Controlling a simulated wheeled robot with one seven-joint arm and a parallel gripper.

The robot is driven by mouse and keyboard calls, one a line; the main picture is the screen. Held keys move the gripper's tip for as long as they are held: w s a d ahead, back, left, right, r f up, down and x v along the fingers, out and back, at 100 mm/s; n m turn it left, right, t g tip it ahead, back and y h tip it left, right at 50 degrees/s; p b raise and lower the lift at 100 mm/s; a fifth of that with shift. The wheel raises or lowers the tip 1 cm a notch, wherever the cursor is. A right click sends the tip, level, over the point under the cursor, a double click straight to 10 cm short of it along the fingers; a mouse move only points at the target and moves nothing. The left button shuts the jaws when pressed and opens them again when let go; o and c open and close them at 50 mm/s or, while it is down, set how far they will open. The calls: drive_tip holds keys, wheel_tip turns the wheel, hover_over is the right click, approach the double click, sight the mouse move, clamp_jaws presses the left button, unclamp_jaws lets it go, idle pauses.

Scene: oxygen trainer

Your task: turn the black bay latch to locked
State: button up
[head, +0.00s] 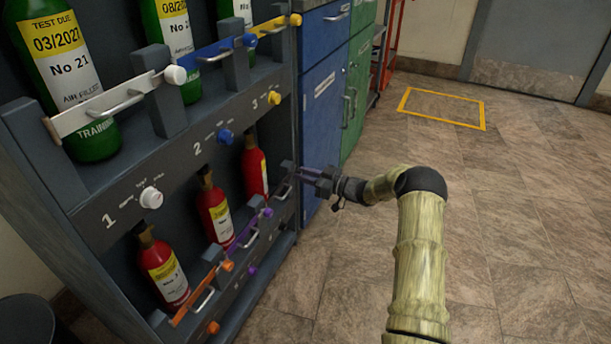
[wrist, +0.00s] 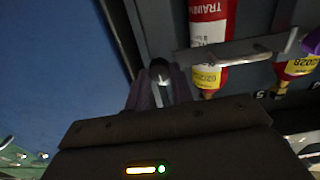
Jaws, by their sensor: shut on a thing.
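My gripper (head: 303,173) is at the right post of the lower row of the rack. In the wrist view, its purple-grey fingers (wrist: 160,88) are shut on a small dark knob, the black bay latch (wrist: 159,66). In the head view, the fingers and dark post mostly hide the latch. Beside it, a grey retaining bar with a handle (wrist: 235,49) crosses in front of a red cylinder (wrist: 208,25). That rightmost red cylinder also shows in the head view (head: 254,165). The latch's exact turn angle cannot be told.
The rack also has a purple latch (head: 267,212), orange latch (head: 228,266), and white, blue and yellow bars above, with green cylinders (head: 95,120). Blue (head: 325,110) and green (head: 358,85) cabinets stand right of the rack. The tiled floor (head: 500,230) is open.

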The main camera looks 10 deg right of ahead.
drive_tip(key=shift+n, duration=0.3)
drive_tip(key=n, duration=0.5)
drive_tip(key=n+p, duration=0.1)
drive_tip(key=n, duration=0.5)
drive_tip(key=n+p, duration=0.1)
drive_tip(key=n, duration=0.5)
drive_tip(key=shift+s+f, duration=0.15)
drive_tip(key=shift+f, duration=0.1)
drive_tip(key=o, duration=1)
drive_tip(key=shift+r, duration=0.1)
